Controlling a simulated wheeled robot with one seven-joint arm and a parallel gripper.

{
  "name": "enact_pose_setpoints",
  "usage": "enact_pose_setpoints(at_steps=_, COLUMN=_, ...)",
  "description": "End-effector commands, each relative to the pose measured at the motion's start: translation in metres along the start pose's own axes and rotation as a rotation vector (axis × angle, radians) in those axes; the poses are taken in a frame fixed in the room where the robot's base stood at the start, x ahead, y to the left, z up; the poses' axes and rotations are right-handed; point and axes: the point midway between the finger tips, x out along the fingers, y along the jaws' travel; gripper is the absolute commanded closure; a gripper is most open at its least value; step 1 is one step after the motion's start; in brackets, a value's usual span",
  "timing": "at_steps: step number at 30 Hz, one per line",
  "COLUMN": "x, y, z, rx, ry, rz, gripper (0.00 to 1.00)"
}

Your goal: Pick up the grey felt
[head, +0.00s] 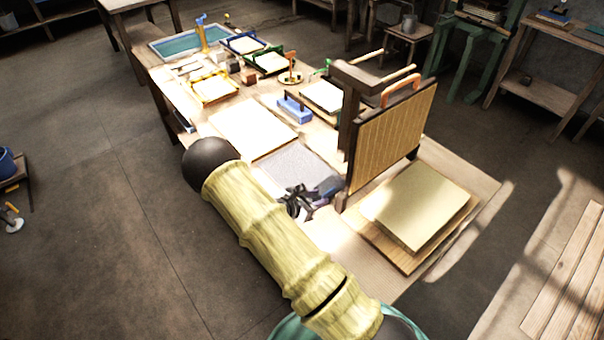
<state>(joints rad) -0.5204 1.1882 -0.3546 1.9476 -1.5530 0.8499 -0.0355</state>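The grey felt (288,164) looks like a flat grey sheet lying on the long wooden table, just left of the dark post. My arm reaches in from the bottom of the view and covers part of its near left side. My gripper (296,203) is dark and small in the view, at the near edge of the grey sheet. I cannot tell whether it touches the sheet or hovers above it. Its fingers are too small and dark to show whether they are open, and I see nothing held in them.
A brown mould (391,132) with an orange handle hangs from a dark wooden post (349,120) right of my gripper. A pale sheet (252,124), a blue block (293,109) and several small frames crowd the table behind.

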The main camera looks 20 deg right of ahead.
Motion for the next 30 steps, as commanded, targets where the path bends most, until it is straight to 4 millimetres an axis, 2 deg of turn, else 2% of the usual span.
enact_pose_setpoints(at_steps=9, x=0.004, y=0.0, z=0.002, rx=0.0, ry=0.0, rz=-0.001, gripper=0.67)
enact_pose_setpoints(at_steps=15, x=0.03, y=-0.001, z=0.012, rx=0.0, ry=-0.001, rz=-0.004, gripper=0.67)
enact_pose_setpoints(at_steps=21, x=0.051, y=0.0, z=0.01, rx=0.0, ry=-0.001, rz=-0.001, gripper=0.67)
enact_pose_setpoints(at_steps=30, x=0.052, y=0.001, z=0.009, rx=0.0, ry=0.0, rz=0.0, gripper=0.67)
